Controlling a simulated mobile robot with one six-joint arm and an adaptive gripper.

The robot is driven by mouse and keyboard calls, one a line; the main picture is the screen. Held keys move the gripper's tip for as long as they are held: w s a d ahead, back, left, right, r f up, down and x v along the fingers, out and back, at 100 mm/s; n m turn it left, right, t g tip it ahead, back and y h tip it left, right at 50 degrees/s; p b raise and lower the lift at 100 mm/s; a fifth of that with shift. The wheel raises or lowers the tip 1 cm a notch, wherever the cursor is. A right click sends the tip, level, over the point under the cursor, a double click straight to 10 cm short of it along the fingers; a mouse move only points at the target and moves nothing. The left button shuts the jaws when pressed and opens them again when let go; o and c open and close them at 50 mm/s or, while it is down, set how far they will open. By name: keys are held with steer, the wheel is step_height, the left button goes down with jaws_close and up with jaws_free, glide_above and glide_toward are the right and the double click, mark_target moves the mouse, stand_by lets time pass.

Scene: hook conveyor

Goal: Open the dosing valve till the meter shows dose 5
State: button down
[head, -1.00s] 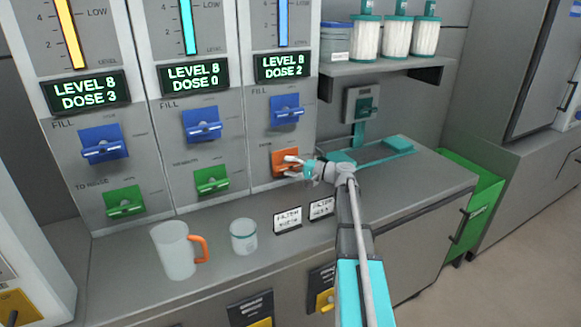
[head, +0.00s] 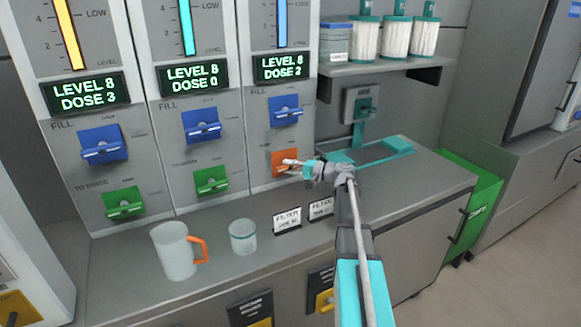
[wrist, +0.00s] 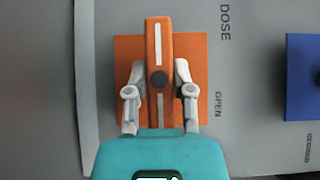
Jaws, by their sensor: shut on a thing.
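The orange dosing valve (head: 281,156) is low on the right-hand panel. In the wrist view its orange handle (wrist: 160,50) with white stripes stands lengthwise in the picture over a square orange plate (wrist: 128,55). My gripper (head: 296,164) is at the valve; in the wrist view its fingers (wrist: 159,82) are on both sides of the handle, shut on it. The words DOSE and OPEN show beside the plate. The meter (head: 282,67) above reads LEVEL 8, DOSE 2.
Blue fill valves (head: 285,110) and green valves (head: 212,181) are on the panels. A mug with an orange handle (head: 175,251) and a small jar (head: 243,237) stand on the counter near two label cards (head: 287,221). A shelf (head: 385,68) with canisters is at upper right.

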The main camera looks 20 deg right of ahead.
steer(key=shift+r+p, duration=0.15)
steer(key=shift+p, duration=0.2)
steer(key=shift+a+r+n+g+h+p, duration=0.15)
steer(key=shift+n+g+h+p, duration=0.35)
steer(key=shift+n+h+p, duration=0.45)
steer(key=n+g+h+p, duration=0.1)
steer(key=p, duration=0.3)
steer(key=shift+n+h, duration=0.25)
steer(key=shift+n, duration=0.1)
steer(key=shift+s+n+g+h+p, duration=0.1)
steer(key=shift+n+g+h+p, duration=0.3)
steer(key=shift+n+h+p, duration=0.5)
steer(key=shift+f+n+h+p, duration=0.3)
steer(key=shift+h+p, duration=0.7)
steer(key=c, duration=0.5)
jaws_free()
